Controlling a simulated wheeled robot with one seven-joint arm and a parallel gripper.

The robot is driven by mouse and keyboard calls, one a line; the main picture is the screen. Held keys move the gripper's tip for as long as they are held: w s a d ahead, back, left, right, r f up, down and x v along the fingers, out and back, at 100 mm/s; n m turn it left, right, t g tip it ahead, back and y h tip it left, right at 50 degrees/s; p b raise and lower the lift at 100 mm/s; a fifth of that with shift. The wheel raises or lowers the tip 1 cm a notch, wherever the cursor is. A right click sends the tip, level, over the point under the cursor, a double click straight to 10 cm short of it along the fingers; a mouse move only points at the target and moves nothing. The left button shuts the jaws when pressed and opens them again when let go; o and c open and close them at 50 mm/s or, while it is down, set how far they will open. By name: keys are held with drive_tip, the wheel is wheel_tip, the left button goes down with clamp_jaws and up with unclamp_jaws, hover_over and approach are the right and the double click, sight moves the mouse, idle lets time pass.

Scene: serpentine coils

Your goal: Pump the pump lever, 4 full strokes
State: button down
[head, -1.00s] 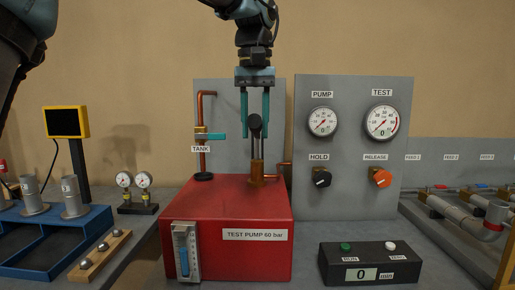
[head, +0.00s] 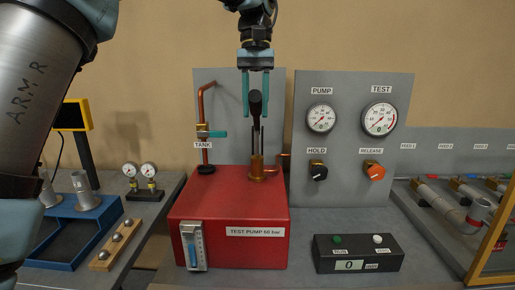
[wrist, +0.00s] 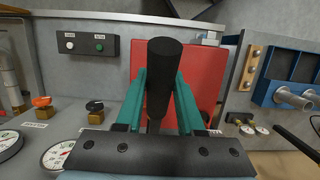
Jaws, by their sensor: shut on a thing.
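The pump lever (head: 255,106) is a black handle on a brass fitting (head: 256,168) atop the red test pump (head: 210,215). It stands roughly upright in the head view. My gripper (head: 255,112) comes down from above with one teal finger on each side of the handle, shut on it. In the wrist view the thick black lever (wrist: 163,75) rises between the two teal fingers (wrist: 160,100); its lower part is partly hidden by my gripper.
The gauge panel stands right of the lever, with a pump gauge (head: 321,118), test gauge (head: 379,118), black hold knob (head: 318,171) and orange release knob (head: 374,171). A tank valve (head: 212,133) is at left. A counter box (head: 355,254) reads 0.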

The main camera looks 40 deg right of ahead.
drive_tip(key=shift+w+d+r, duration=0.1)
drive_tip(key=shift+w+r, duration=0.1)
drive_tip(key=shift+r, duration=0.2)
